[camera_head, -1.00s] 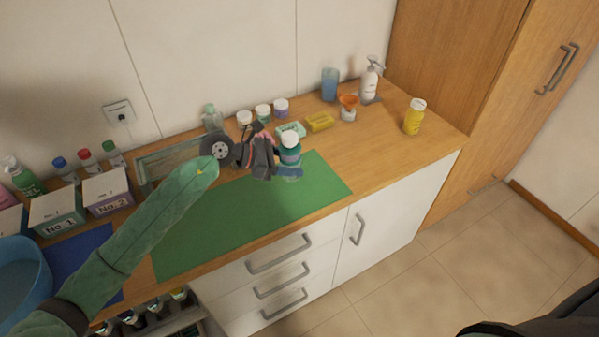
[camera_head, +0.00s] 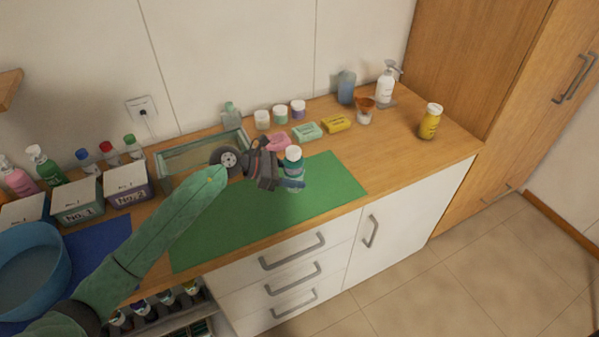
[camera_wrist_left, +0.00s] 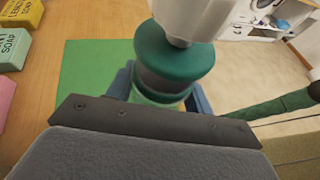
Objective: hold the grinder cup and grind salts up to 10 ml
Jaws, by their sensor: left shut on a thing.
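The grinder cup (camera_head: 293,172) has a white top, a teal-green band and a clear lower part. It stands upright over the green mat (camera_head: 332,188). My left gripper (camera_head: 292,182) is shut on the grinder, with its blue fingers around the lower body. In the left wrist view the grinder (camera_wrist_left: 175,58) fills the upper middle, its white top cut off by the frame edge. Its contents and any level marks cannot be made out. I cannot tell whether its base touches the mat. My right gripper is not in view.
Pink, mint and yellow (camera_head: 336,123) soap boxes lie behind the mat. Small jars, a blue cup (camera_head: 346,87), an orange funnel (camera_head: 365,104), a spray bottle (camera_head: 386,84) and a yellow bottle (camera_head: 430,121) stand farther back. Numbered boxes and a blue basin (camera_head: 62,262) are at left. The mat's right side is clear.

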